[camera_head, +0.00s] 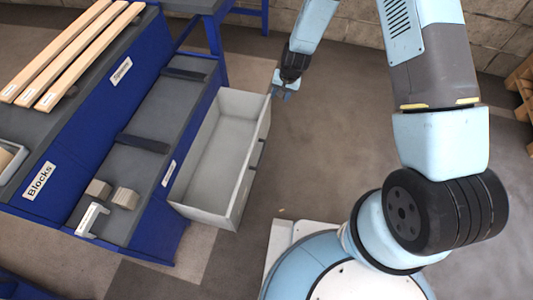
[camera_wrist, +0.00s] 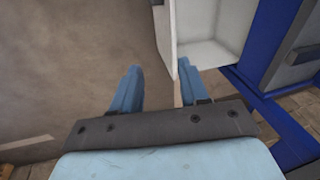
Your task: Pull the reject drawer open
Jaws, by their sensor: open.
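The reject drawer (camera_head: 218,158) is a grey-white open box that stands well out from the blue bench. It looks empty. Its front panel (camera_head: 250,172) faces right and carries a dark handle (camera_head: 257,155). My gripper (camera_head: 281,93) is beyond the drawer's far front corner, apart from the handle as far as I can tell. In the wrist view my gripper (camera_wrist: 158,82) has its two blue fingers apart with nothing between them. The drawer's corner (camera_wrist: 176,62) shows just past the right finger there. The handle is not clear in the wrist view.
The blue bench (camera_head: 60,140) has labels reading Blocks (camera_head: 41,182) and Spacers (camera_head: 121,71). Wooden slats (camera_head: 70,45) lie on its upper deck. Two small blocks (camera_head: 112,193) and a white bracket (camera_head: 92,219) sit on the lower deck. The floor right of the drawer is clear.

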